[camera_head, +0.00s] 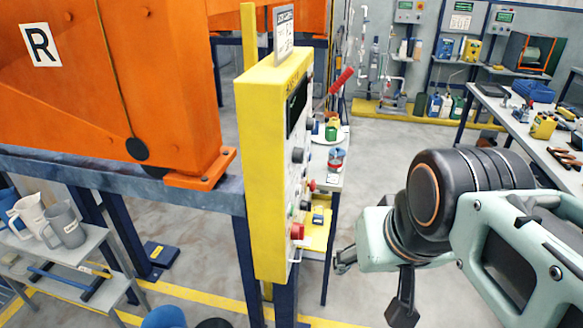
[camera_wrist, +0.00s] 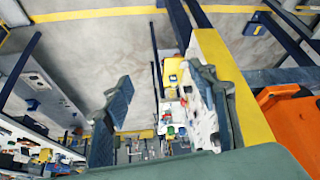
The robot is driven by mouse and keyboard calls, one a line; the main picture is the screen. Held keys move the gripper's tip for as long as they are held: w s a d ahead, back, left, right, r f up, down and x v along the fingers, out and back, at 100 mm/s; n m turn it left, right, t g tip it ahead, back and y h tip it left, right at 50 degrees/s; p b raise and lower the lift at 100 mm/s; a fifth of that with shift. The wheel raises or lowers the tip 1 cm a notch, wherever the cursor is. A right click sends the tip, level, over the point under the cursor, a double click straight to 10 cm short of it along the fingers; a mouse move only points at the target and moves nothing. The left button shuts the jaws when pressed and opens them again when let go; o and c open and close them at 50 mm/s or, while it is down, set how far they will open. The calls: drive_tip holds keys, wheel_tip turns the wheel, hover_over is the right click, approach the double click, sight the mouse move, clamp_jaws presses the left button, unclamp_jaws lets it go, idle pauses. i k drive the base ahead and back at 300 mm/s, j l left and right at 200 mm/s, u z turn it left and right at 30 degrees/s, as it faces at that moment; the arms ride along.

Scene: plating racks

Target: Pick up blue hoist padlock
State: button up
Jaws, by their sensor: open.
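A small blue item (camera_head: 318,219), possibly the blue hoist padlock, shows beside the face of the yellow control panel (camera_head: 262,180), low on its right side. It is too small to tell its shape for sure. A small blue spot (camera_wrist: 172,78) also shows near the yellow surface in the wrist view, but I cannot tell whether it is the same item. My gripper (camera_head: 370,288) is right of and below the panel, apart from it. In the wrist view my gripper (camera_wrist: 158,95) has its two fingers wide apart, with nothing held between them.
Open floor (camera_head: 380,160) lies beyond.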

sight(317, 220)
drive_tip(key=i+l, duration=0.5)
drive_tip(key=i, duration=0.15)
drive_tip(key=i+l+u, duration=0.5)
drive_tip(key=k+u, duration=0.1)
drive_tip(key=u, duration=0.6)
